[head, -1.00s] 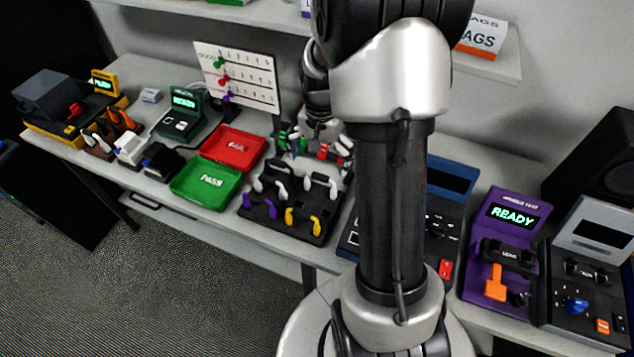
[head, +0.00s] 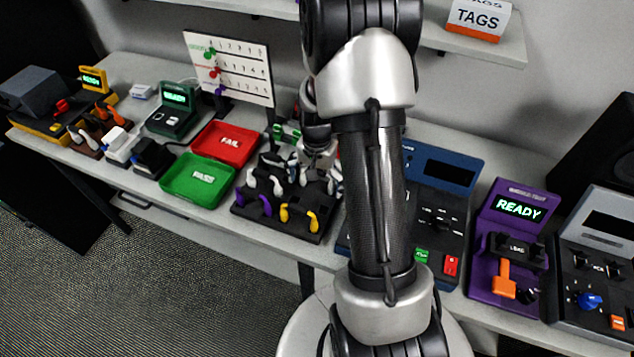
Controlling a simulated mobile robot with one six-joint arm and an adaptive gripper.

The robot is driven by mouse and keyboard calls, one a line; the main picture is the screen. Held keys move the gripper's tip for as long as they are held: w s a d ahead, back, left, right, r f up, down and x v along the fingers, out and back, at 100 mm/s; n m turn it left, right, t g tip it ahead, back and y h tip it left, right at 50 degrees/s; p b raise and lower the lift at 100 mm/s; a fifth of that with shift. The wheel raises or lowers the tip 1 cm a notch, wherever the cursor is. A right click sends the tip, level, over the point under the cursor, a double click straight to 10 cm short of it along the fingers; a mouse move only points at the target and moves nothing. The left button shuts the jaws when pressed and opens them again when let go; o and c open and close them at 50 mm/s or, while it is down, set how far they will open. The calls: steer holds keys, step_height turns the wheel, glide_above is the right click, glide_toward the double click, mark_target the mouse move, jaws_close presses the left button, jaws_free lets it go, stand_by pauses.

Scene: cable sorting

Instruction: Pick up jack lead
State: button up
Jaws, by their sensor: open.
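A black rack (head: 273,224) on the bench holds several short leads with coloured ends. A purple lead (head: 254,202) and a yellow lead (head: 299,214) are in its front row. White-ended leads (head: 265,181) stand behind them, and green ends (head: 287,132) show at the back. I cannot tell which one is the jack lead. My gripper (head: 302,172) is open, low over the middle and back of the rack, among the white-ended leads. My arm hides the rack's right back part, and contact cannot be made out.
A red FAIL tray (head: 248,144) and a green PASS tray (head: 180,192) lie left of the rack. A pegged white board (head: 240,70) stands behind. A blue tester (head: 452,200) and a purple READY tester (head: 483,270) stand to the right.

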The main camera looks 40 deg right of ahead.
steer(key=c, duration=1.1)
steer(key=shift+o, duration=0.2)
steer(key=shift+r, duration=0.15)
step_height(320, 180, up, 23)
steer(key=p, duration=0.9)
